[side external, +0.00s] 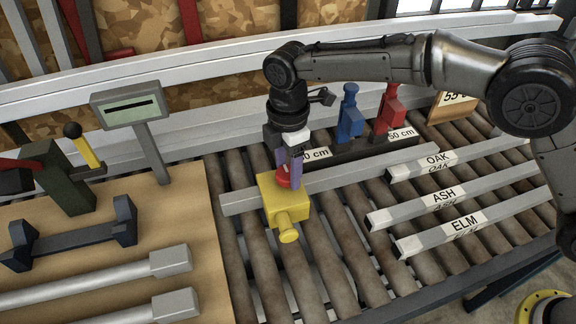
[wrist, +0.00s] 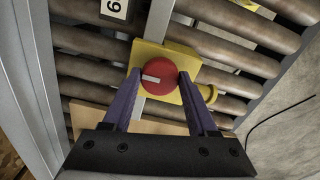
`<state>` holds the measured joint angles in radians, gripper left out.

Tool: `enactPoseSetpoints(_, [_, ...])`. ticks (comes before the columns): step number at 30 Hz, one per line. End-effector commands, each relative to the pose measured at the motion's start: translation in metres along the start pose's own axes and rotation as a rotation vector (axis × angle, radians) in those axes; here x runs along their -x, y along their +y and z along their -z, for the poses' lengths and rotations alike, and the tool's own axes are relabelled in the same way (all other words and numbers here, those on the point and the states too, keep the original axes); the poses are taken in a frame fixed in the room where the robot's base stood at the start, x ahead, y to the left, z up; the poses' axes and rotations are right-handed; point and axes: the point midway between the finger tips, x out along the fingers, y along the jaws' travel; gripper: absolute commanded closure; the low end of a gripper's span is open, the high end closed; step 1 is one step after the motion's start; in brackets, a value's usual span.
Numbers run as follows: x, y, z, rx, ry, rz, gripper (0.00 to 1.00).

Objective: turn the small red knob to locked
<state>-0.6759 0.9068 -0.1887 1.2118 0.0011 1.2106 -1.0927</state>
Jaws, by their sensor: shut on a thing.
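The small red knob (wrist: 158,82) sits on top of a yellow block (wrist: 146,52) and has a short white mark on its face. In the wrist view the mark lies nearly level, on the left part of the knob. In the wrist view my gripper (wrist: 159,84) is shut on the knob. No lettering for locked shows.
Grey bars labelled OAK (side external: 437,160), ASH (side external: 443,196) and ELM (side external: 462,223) lie to the right. A blue clamp (side external: 350,115) and a red clamp (side external: 390,115) stand behind. A display (side external: 130,104) on a post and a wooden bench (side external: 190,215) are to the left.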

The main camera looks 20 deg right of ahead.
Motion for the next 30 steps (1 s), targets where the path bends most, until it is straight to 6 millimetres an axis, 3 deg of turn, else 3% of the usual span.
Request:
enactPoseSetpoints(1, [0.0004,-0.0001,0.0001,0.000,0.000,0.000,0.85])
enactPoseSetpoints(3, [0.0005,-0.0001,0.0001,0.000,0.000,0.000,0.97])
enactPoseSetpoints(17, [0.0010,-0.0002,0.0000,-0.119,-0.001,0.000,0.97])
enactPoseSetpoints(30, [0.0007,-0.0008,0.0000,-0.508,-0.002,0.000,0.97])
